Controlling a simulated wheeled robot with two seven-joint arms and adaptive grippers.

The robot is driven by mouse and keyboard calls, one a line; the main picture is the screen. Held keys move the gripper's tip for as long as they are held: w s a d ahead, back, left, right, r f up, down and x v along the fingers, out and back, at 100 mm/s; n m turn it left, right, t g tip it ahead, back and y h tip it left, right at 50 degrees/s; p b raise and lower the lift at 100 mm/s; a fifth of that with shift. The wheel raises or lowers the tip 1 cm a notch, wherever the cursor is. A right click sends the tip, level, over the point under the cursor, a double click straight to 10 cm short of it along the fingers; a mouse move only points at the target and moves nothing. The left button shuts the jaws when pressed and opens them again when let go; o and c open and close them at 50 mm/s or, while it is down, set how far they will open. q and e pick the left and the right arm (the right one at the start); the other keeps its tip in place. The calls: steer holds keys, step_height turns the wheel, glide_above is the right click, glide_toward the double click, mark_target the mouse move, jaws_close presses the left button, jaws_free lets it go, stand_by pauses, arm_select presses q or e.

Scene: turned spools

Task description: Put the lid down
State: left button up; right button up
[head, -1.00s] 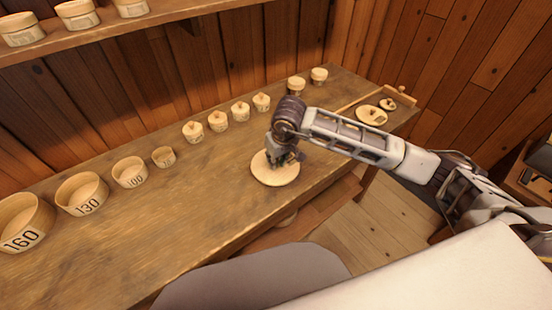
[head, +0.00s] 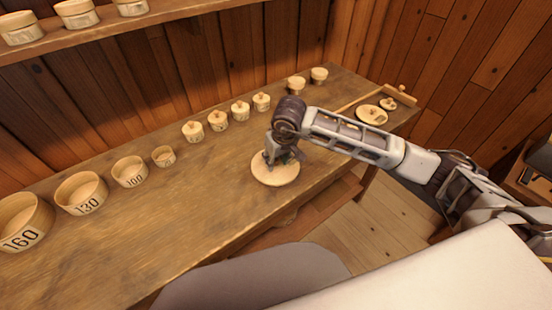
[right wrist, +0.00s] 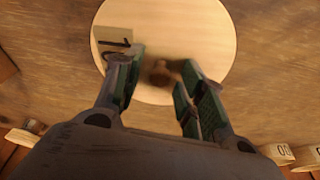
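A round pale wooden lid (head: 275,175) lies flat on the workbench, near its front edge. In the right wrist view the lid (right wrist: 205,35) shows a dark round knob (right wrist: 160,73) and a partly covered number label. My right gripper (right wrist: 163,66) is over the lid with its fingers apart, one on each side of the knob. Gaps show between the knob and the fingers. In the head view this right gripper (head: 284,155) points down at the lid. My left gripper is not in view.
Open round boxes, among them the 160 (head: 22,240), 130 (head: 82,205) and 100 (head: 130,182), stand to the left on the bench (head: 190,235). Several small knobbed boxes (head: 218,121) line the back. More lids (head: 371,115) lie at the right end.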

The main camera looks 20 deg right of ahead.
mark_target(281, 172)
steer(key=shift+r, duration=0.1)
steer(key=v, duration=1.2)
stand_by(0.6)
